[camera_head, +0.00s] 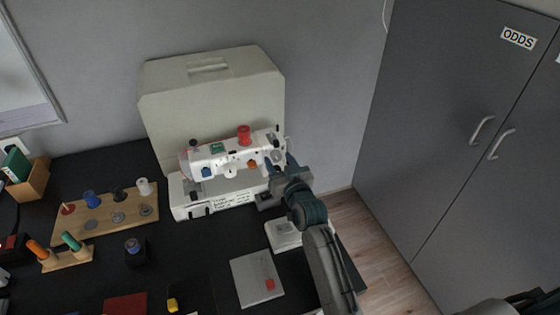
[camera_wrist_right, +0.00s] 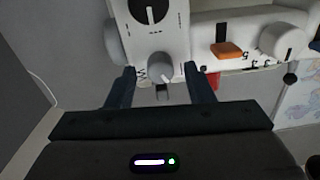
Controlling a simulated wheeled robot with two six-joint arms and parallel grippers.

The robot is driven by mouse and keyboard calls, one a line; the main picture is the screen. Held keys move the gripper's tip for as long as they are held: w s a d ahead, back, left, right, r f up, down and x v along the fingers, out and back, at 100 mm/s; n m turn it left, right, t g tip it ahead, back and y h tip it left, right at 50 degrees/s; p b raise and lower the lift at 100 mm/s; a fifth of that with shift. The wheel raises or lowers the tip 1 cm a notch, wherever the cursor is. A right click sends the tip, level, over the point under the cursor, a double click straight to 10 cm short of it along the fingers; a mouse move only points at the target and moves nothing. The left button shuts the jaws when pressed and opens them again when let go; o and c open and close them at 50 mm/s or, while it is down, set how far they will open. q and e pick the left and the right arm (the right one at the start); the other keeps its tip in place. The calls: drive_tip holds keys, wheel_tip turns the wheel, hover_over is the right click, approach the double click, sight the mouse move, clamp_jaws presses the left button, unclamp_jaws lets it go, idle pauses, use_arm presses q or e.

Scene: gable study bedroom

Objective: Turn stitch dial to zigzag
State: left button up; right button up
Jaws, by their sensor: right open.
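The white sewing machine (camera_head: 228,160) stands on the dark table in front of its pale case, with a red thread spool (camera_head: 244,135) on top. My right gripper (camera_head: 277,167) is at the machine's right end. In the right wrist view a small grey dial (camera_wrist_right: 160,66) with a white pointer line sits on the machine's face. The right gripper's open fingers (camera_wrist_right: 160,84) stand on either side of the dial; contact cannot be told. My left gripper is not in view.
A second, black dial (camera_wrist_right: 150,11) and an orange lever (camera_wrist_right: 228,50) are close to the fingers. The pale case (camera_head: 212,95) stands behind the machine. A wooden spool board (camera_head: 105,218) is at left, a grey booklet (camera_head: 256,279) in front. Grey cabinets (camera_head: 440,130) stand at right.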

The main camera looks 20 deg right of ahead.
drive_tip(key=c, duration=1)
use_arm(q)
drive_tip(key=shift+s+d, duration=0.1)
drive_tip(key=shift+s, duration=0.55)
use_arm(e)
drive_tip(key=m+p, duration=0.3)
drive_tip(key=shift+r+m, duration=0.25)
drive_tip(key=shift+m, duration=0.15)
drive_tip(key=m+p, duration=0.2)
drive_tip(key=shift+m, duration=0.4)
drive_tip(key=m+p, duration=0.1)
drive_tip(key=m, duration=0.1)
drive_tip(key=shift+f+m, duration=0.15)
drive_tip(key=shift+m, duration=0.15)
use_arm(q)
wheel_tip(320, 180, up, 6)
drive_tip(key=p, duration=0.1)
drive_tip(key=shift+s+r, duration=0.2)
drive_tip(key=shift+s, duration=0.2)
use_arm(e)
drive_tip(key=shift+f+m, duration=0.1)
drive_tip(key=shift+m, duration=1.3)
